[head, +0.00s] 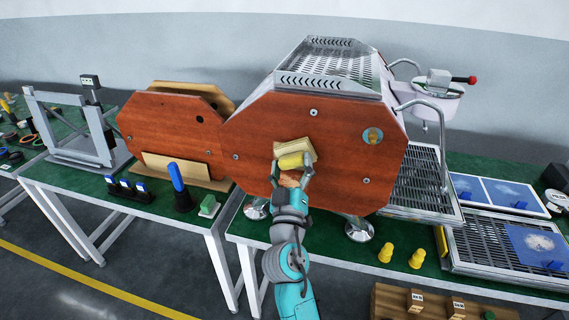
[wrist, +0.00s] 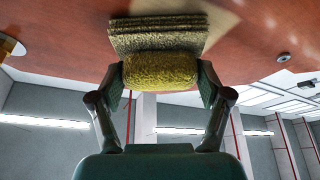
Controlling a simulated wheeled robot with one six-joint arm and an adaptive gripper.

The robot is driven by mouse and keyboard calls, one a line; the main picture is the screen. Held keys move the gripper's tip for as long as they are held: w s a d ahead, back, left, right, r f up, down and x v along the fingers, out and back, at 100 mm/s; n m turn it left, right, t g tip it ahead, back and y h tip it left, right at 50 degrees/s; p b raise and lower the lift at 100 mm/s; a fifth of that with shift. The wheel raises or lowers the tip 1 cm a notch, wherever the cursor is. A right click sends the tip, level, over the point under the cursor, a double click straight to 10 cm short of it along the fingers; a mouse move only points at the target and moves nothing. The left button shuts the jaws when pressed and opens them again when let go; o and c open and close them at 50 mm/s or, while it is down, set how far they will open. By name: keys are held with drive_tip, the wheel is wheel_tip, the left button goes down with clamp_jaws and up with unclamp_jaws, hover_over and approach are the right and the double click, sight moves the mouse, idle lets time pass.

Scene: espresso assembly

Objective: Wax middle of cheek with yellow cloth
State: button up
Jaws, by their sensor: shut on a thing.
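The wooden cheek (head: 325,140) is the large red-brown octagonal panel on the near side of the espresso machine. My gripper (head: 291,172) is at the middle of the cheek and is shut on the yellow cloth (head: 291,161). In the wrist view, the fingers of my gripper (wrist: 160,88) close on both sides of the rolled part of the yellow cloth (wrist: 160,70). Its flat, folded layers lie against or very near the cheek (wrist: 255,40); I cannot tell if they touch everywhere.
A second wooden panel (head: 172,131) stands in a holder to the left. Blue-handled tools (head: 179,186) stand on the green table (head: 145,208). Two yellow pieces (head: 417,258) stand on the right table. A metal drip grate (head: 418,185) and steam pipes (head: 425,108) are right of the cheek.

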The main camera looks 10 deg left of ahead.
drive_tip(key=shift+d, duration=0.2)
drive_tip(key=shift+s+d, duration=0.1)
drive_tip(key=shift+d, duration=1.35)
drive_tip(key=s, duration=0.7)
drive_tip(key=shift+w+a, duration=0.1)
drive_tip(key=shift+w, duration=0.05)
